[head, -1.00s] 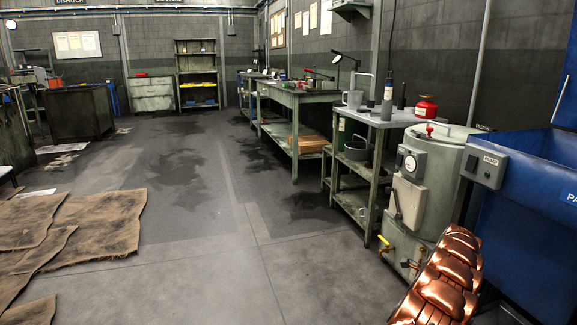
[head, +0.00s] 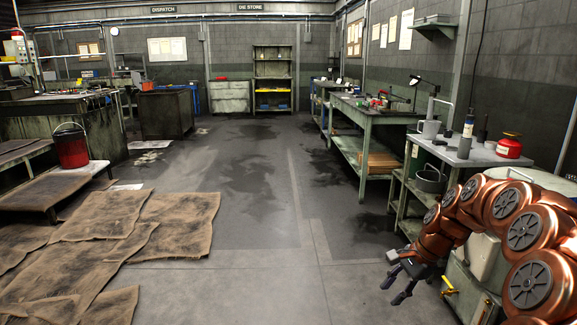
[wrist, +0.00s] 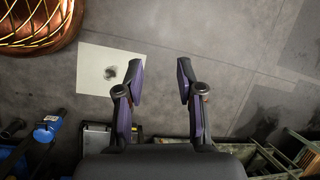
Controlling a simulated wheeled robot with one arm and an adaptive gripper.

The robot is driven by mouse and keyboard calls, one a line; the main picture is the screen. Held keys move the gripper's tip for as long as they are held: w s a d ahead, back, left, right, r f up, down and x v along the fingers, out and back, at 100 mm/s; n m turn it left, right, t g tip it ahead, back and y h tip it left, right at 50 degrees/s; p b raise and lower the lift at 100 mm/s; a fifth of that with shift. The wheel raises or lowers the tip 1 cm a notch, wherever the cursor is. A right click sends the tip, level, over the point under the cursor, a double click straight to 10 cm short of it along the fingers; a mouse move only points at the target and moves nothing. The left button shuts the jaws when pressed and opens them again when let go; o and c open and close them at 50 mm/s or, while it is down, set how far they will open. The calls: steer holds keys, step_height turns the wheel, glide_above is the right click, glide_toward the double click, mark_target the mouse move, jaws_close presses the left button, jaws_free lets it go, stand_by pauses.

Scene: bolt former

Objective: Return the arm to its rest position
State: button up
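My copper-coloured arm (head: 505,215) reaches in from the right edge of the head view and bends down toward the floor. My gripper (head: 392,287) hangs at its end, low over the bare floor. In the wrist view my gripper (wrist: 160,80) shows its two dark fingers spread apart with nothing between them. A copper part of my own body fills the top left corner of the wrist view.
A bench (head: 484,152) with cans and a red container (head: 510,146) stands close by my arm at right. A longer workbench (head: 370,113) is behind it. Sacking (head: 182,222) lies at left, near a red bucket (head: 72,147). The middle floor is clear.

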steer(key=s+a+r+n+g+h+p, duration=0.1)
steer(key=s+a+r+n+p, duration=0.35)
steer(key=s+r, duration=0.45)
steer(key=s+a+r+n+g+h+p, duration=0.1)
steer(key=s+a+r+n+p, duration=0.4)
steer(key=s+r, duration=0.35)
steer(key=s+r+n+h+p, duration=0.1)
steer(key=s+p, duration=0.4)
steer(key=s, duration=0.5)
steer(key=s+d+r+n+h+p, duration=0.1)
steer(key=s+r+n+p, duration=0.2)
steer(key=s+r+p, duration=0.3)
steer(key=shift+s+d+g, duration=0.2)
steer(key=shift+s+g, duration=0.2)
steer(key=shift+s, duration=1.85)
steer(key=shift+r, duration=0.1)
